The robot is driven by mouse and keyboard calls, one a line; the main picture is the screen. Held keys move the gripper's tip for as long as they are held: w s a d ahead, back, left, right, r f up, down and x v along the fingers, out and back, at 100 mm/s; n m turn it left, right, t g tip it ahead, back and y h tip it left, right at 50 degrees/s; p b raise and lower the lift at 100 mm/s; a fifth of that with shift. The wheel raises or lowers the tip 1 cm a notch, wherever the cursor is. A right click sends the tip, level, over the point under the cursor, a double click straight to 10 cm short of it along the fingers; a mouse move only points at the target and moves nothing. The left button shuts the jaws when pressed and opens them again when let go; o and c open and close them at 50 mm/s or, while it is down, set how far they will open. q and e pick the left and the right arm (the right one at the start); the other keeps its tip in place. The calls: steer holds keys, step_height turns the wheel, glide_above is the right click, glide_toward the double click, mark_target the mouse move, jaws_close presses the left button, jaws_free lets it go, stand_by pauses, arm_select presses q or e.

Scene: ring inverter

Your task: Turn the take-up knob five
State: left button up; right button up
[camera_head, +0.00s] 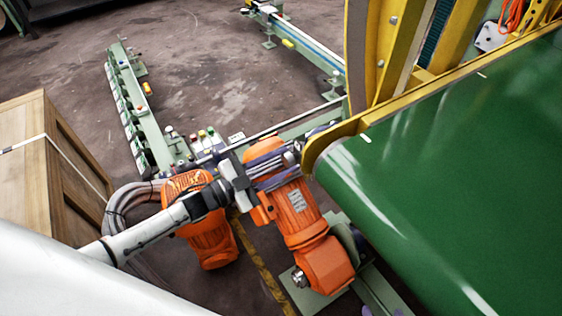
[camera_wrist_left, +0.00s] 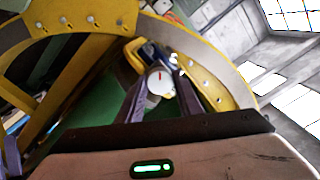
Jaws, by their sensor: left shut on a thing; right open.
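The take-up knob is a pale round dial with a red mark, seen in the left wrist view (camera_wrist_left: 160,82) at the yellow frame. In the head view the spot at the green belt's yellow end is small, and my gripper partly hides it. My left gripper (camera_head: 294,160) reaches there from the left above an orange motor. Its two fingers, also in the left wrist view (camera_wrist_left: 160,92), stand on either side of the knob and are shut on it. Two purple-grey tips, seemingly my right gripper (camera_head: 382,311), show at the bottom edge, apart; the rest is cut off.
A wide green belt (camera_head: 450,170) fills the right. Orange motors (camera_head: 300,215) sit below my left gripper. A wooden crate (camera_head: 35,150) stands at left beside grey hoses (camera_head: 130,205). A green rail (camera_head: 127,100) and open floor (camera_head: 215,60) lie beyond.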

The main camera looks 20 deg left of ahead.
arm_select(q)
steer(key=o, duration=1)
steer(key=shift+o, duration=0.2)
steer(key=v, duration=1)
steer(key=shift+s+a, duration=0.1)
